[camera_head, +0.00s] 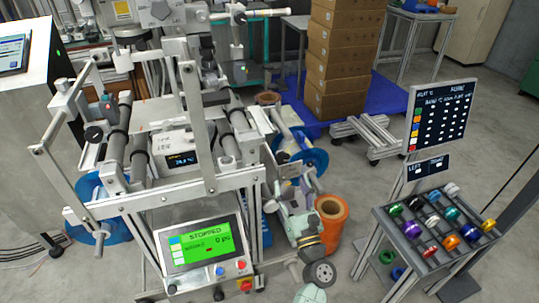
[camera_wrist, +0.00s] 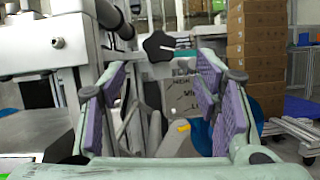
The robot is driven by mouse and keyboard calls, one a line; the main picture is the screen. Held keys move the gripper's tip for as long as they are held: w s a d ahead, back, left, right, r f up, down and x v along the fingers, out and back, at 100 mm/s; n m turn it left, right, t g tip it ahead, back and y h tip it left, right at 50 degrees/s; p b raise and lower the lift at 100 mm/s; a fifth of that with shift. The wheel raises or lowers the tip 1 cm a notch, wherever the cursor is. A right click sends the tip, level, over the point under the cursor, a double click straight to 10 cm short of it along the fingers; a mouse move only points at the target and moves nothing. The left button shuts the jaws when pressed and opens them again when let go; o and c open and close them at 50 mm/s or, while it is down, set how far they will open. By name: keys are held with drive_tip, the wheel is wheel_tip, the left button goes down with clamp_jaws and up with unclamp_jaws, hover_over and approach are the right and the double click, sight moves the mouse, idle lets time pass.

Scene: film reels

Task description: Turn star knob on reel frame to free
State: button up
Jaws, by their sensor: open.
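In the wrist view a black star knob (camera_wrist: 157,46) stands ahead on the grey reel frame (camera_wrist: 135,75). My gripper (camera_wrist: 160,78) is open and empty, with a purple-padded finger on each side. The knob is above the middle of the gap between the fingers, apart from both. In the head view the reel frame (camera_head: 200,192) is a metal machine with rollers at left. My gripper (camera_head: 287,185) is low at its right side. I cannot make out the star knob there.
A green screen (camera_head: 202,245) on the frame reads STOPPED. An orange roll (camera_head: 331,213) and blue reel (camera_head: 306,160) stand close to my arm. Stacked boxes (camera_head: 345,60) stand behind. A rack (camera_head: 410,258) of coloured spools is at right, with open floor between.

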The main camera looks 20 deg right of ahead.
sight(284, 161)
drive_tip(key=p+x, duration=0.2)
drive_tip(key=x, duration=0.7)
drive_tip(key=shift+w+r, duration=0.1)
drive_tip(key=shift+w, duration=0.1)
drive_tip(key=c, duration=1.1)
drive_tip(key=shift+f+n+y+b, duration=0.25)
drive_tip(key=shift+n+y+b, duration=0.15)
drive_tip(key=shift+n+b, duration=0.4)
drive_tip(key=shift+c, duration=0.2)
drive_tip(key=shift+n+y+b, duration=0.35)
drive_tip(key=shift+n+y, duration=0.05)
drive_tip(key=shift+n, duration=0.3)
drive_tip(key=shift+r+n+y, duration=0.2)
drive_tip(key=shift+n+y, duration=0.2)
drive_tip(key=shift+n, duration=0.5)
drive_tip(key=o, duration=1.1)
